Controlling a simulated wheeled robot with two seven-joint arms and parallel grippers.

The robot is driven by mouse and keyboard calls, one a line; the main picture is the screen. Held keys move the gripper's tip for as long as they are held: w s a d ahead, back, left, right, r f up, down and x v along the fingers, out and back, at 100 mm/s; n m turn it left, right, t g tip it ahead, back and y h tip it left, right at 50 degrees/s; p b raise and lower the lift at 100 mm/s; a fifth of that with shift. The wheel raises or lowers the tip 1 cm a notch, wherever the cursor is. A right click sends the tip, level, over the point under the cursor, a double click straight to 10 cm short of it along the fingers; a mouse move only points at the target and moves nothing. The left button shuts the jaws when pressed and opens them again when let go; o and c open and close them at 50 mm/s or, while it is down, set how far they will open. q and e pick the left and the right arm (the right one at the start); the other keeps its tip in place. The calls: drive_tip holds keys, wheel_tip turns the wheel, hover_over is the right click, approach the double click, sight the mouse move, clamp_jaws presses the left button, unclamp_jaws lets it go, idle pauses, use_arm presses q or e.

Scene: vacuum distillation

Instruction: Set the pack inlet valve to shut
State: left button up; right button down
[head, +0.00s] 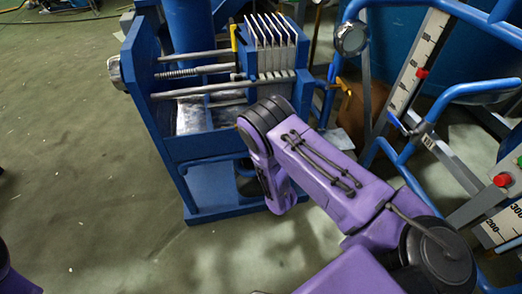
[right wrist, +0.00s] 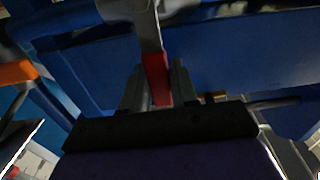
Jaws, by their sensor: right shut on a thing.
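In the right wrist view a red handle (right wrist: 155,66) on a grey lever (right wrist: 148,30) points down between the two grey fingers of my right gripper (right wrist: 158,84). The gripper is shut on this red handle, which looks like the valve's handle. The valve body cannot be made out in this dark view. In the head view my purple right arm comes in from the lower right and covers the gripper and the handle. My left gripper is not in view.
A blue press frame (head: 205,146) with a stack of pale plates (head: 270,45) stands beyond my right arm. Blue pipe rails (head: 398,160) and scales with red markers (head: 421,73) stand to the right. The green floor (head: 70,150) at left is clear.

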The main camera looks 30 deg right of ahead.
drive_tip(key=shift+s+a+f, duration=0.1)
drive_tip(key=shift+f, duration=0.1)
drive_tip(key=c, duration=1)
unclamp_jaws()
drive_tip(key=shift+r, duration=0.1)
drive_tip(key=shift+o, duration=0.2)
drive_tip(key=v, duration=1)
drive_tip(key=shift+s+p, duration=0.25)
drive_tip(key=shift+p, duration=0.1)
drive_tip(key=shift+a, duration=0.1)
